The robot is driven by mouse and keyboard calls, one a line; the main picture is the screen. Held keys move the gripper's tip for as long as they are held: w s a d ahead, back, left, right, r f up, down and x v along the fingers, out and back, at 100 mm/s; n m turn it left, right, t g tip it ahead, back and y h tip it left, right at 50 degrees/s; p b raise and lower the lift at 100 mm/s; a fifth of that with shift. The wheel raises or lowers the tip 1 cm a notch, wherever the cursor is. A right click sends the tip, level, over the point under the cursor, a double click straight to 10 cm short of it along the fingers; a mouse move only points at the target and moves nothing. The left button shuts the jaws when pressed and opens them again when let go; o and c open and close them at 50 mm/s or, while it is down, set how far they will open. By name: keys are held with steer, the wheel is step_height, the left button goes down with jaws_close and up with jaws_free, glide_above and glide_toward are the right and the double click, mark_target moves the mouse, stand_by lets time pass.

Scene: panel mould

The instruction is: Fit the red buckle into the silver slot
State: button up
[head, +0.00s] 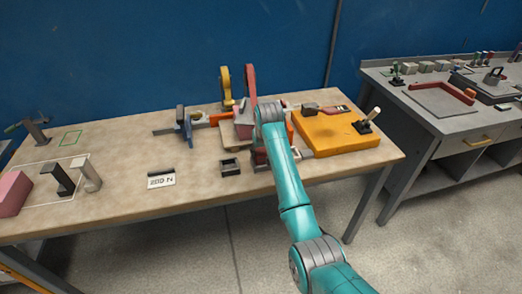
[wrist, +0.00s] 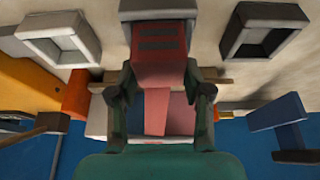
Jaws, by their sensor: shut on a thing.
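My gripper (wrist: 160,95) is shut on the red buckle (wrist: 158,72), which sits between its two dark fingers in the wrist view. The buckle has dark slits towards its far end. In the head view my arm covers most of the gripper and buckle. In the head view the slot (head: 297,153) shows only partly beside my arm.
A darker square socket (wrist: 265,42) stands at the upper right of the wrist view; it also shows in the head view (head: 230,166). A yellow block (head: 335,133) lies right of my arm. A blue clamp (head: 184,122) stands left. The front left tabletop has free room around a "200 N" label (head: 161,181).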

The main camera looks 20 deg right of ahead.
steer(key=shift+f, duration=0.15)
steer(key=o, duration=1.2)
steer(key=v, duration=1.2)
